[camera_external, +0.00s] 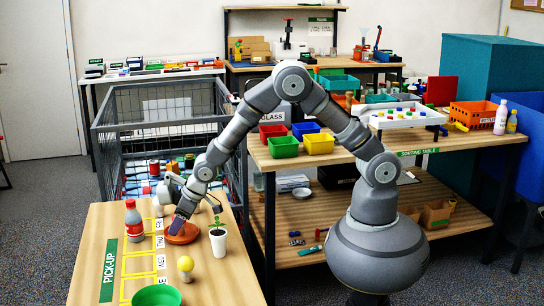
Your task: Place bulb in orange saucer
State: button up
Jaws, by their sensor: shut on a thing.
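The yellow bulb (186,264) stands on the pick-up table, between the saucer and a green bowl, apart from my gripper. The orange saucer (186,237) lies flat on the same table, further back. My gripper (180,217) points down over the saucer and is shut on a small dark purple thing (176,225). That thing is at the saucer, but I cannot tell whether it touches it. The fingertips are small and partly hidden.
A green bowl (157,296) is at the table's front edge. A potted plant (218,240) in a white cup stands right of the saucer. A red-capped bottle (134,221) stands at left. The wire cage (160,115) is behind; the sorting table (470,141) is at right.

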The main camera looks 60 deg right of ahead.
jog(key=shift+f, duration=0.1)
jog(key=o, duration=0.4)
jog(key=shift+f, duration=0.1)
jog(key=o, duration=0.4)
jog(key=shift+o, duration=0.2)
